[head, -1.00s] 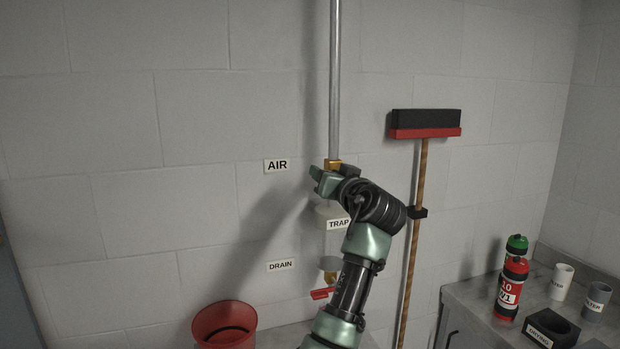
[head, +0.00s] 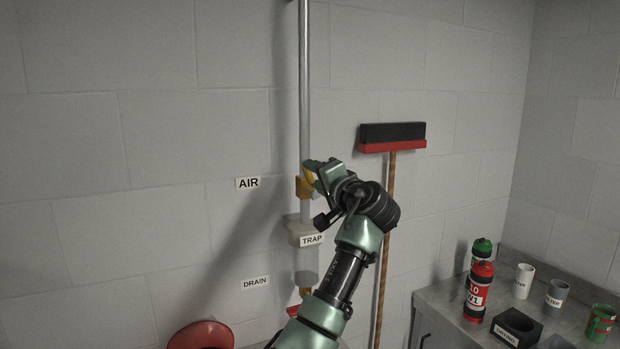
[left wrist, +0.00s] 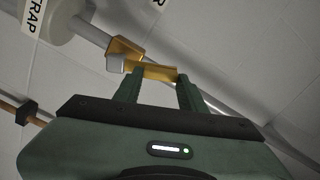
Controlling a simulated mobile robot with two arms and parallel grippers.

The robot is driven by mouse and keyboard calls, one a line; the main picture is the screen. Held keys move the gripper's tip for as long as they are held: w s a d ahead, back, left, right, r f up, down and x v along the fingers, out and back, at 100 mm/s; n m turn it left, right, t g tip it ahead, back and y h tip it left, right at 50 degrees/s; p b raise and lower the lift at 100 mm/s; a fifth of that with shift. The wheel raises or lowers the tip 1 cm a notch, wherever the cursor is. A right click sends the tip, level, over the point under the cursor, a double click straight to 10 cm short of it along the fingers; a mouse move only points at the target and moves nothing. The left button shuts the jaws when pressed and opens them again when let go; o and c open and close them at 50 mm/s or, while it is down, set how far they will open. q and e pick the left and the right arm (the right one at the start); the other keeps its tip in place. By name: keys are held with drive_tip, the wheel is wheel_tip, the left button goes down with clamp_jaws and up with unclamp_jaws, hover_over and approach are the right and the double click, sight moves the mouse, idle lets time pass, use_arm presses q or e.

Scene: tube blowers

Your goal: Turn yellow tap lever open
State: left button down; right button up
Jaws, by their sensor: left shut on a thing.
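The yellow tap (head: 303,188) sits on the vertical metal pipe, right of the AIR label (head: 248,183). In the left wrist view the tap body (left wrist: 122,50) shows with its yellow lever (left wrist: 158,71) reaching between my fingers. My left gripper (head: 312,176) is at the pipe's right side, next to the tap. In the left wrist view my left gripper (left wrist: 158,78) is shut on the lever. In the head view the gripper partly hides the lever. My right gripper is not in view.
Below the tap is the trap (head: 300,228), then a red drain lever (head: 293,311), partly behind my arm. A broom (head: 392,140) hangs close on the right. A red bucket (head: 200,334) is at lower left. A counter (head: 440,297) with bottles and cups stands at right.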

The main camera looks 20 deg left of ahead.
use_arm(q)
drive_tip(key=m, duration=0.1)
drive_tip(key=w+m, duration=0.1)
drive_tip(key=shift+d+r+m, duration=0.2)
drive_tip(key=shift+d+m, duration=0.1)
drive_tip(key=shift+d, duration=0.1)
idle(0.3)
drive_tip(key=c, duration=0.8)
unclamp_jaws()
drive_tip(key=shift+w, duration=0.1)
drive_tip(key=b+v, duration=0.4)
drive_tip(key=v, duration=0.4)
drive_tip(key=shift+b, duration=0.3)
